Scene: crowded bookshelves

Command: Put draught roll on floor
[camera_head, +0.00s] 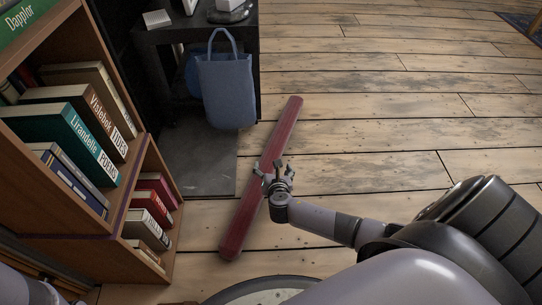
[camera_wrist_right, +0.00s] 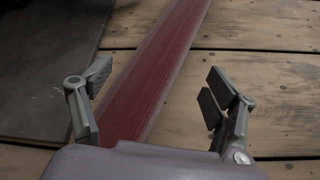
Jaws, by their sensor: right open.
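The draught roll is a long dark red strip (camera_head: 279,134) lying on the wooden floor in the head view, running from lower left to upper right. My right gripper (camera_head: 275,174) is open above the middle of the roll. In the right wrist view, the red roll (camera_wrist_right: 160,75) runs between the two open fingers of my right gripper (camera_wrist_right: 155,100), nearer the left finger, and nothing is held. I cannot tell the exact height of the fingers above it. Part of my left arm shows at the bottom left corner of the head view; its gripper is not visible.
A wooden bookshelf (camera_head: 150,175) with several books stands at the left. A dark desk (camera_head: 165,36) with a blue bag (camera_head: 227,90) hanging from it stands beyond. A grey mat or panel (camera_head: 205,165) lies left of the roll. The wooden floor (camera_head: 400,120) to the right is clear.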

